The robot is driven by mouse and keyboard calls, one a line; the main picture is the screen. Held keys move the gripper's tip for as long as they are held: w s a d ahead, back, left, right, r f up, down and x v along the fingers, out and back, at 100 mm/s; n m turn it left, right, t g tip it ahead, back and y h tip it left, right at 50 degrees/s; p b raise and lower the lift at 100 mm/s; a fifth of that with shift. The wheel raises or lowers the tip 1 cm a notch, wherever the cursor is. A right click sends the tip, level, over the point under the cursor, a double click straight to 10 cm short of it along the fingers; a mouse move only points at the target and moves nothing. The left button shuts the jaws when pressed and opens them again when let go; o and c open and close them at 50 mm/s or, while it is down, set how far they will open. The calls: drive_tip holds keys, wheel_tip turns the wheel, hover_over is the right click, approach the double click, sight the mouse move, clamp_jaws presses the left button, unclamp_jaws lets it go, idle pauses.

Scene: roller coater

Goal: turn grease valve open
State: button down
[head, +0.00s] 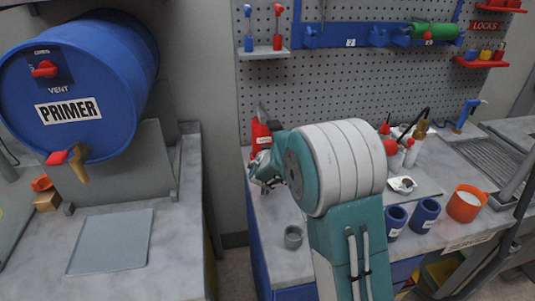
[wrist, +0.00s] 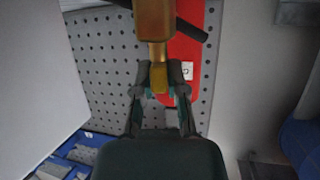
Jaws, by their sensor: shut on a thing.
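My gripper (head: 262,172) is at the left end of the right bench, in front of a red labelled object (head: 261,134). In the wrist view my gripper (wrist: 160,84) is shut on the narrow lower end of a brass-coloured fitting (wrist: 157,48). A dark lever (wrist: 192,30) sticks out to the right of the fitting. The red object (wrist: 185,70) shows behind it. The head view does not show the held part clearly. I cannot tell whether the fitting is the grease valve or how far it is turned.
A blue PRIMER drum (head: 95,85) with a red vent knob (head: 44,69) and a red-handled tap (head: 70,160) stands left. A pegboard (head: 345,75) rises behind.

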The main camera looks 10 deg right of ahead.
drive_tip(key=shift+w+r+n+y, duration=0.1)
drive_tip(key=shift+r+n+y, duration=0.05)
drive_tip(key=shift+n+y, duration=0.5)
drive_tip(key=c, duration=0.7)
unclamp_jaws()
drive_tip(key=v, duration=1.1)
drive_tip(key=shift+s+a, duration=0.1)
drive_tip(key=shift+s, duration=0.4)
